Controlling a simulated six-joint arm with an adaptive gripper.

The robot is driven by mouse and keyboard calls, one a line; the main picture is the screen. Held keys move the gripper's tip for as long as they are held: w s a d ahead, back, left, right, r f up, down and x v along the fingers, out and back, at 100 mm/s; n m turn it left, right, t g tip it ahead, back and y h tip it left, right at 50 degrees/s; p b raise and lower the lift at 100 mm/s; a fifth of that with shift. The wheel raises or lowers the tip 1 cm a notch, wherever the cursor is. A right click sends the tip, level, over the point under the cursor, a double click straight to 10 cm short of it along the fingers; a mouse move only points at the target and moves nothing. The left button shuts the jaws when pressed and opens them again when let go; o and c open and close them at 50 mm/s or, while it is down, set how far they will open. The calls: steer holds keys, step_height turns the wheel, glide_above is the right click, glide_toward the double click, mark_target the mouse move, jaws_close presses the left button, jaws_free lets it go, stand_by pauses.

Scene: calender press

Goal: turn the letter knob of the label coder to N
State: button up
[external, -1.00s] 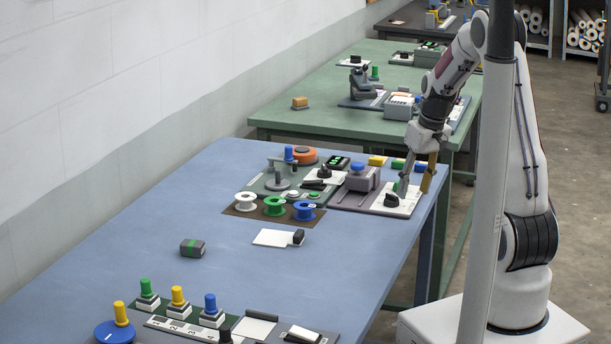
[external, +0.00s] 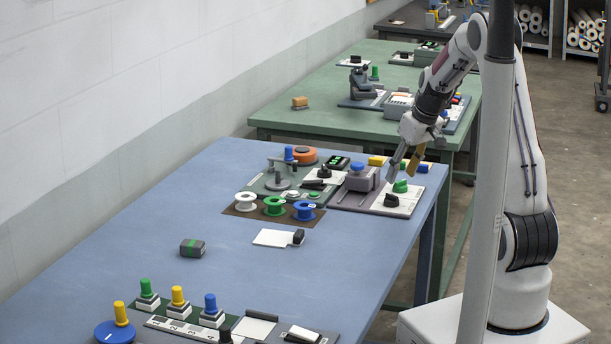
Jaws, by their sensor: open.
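What looks like the label coder is a grey-purple base (external: 345,199) at the right end of the blue table. It carries a grey block (external: 361,181) with a blue knob on top and a white plate (external: 405,207). A black knob (external: 391,200) and a green knob (external: 400,186) sit on the white plate. I cannot read the letters, or tell which knob is the letter knob. My gripper (external: 401,174) is open and empty, pointing down just above the green knob. A small gap seems to separate the fingertips from the knob.
Yellow (external: 377,161) and blue blocks lie behind the coder. Left of it, a green-grey station (external: 284,184) stands behind white, green and blue spools (external: 274,206). A white card (external: 272,237) with a black-ended piece lies in front. The middle of the blue table is mostly clear.

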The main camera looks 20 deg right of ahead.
mark_target(392, 195)
steer(key=shift+x, duration=3.8)
steer(key=c, duration=1.1)
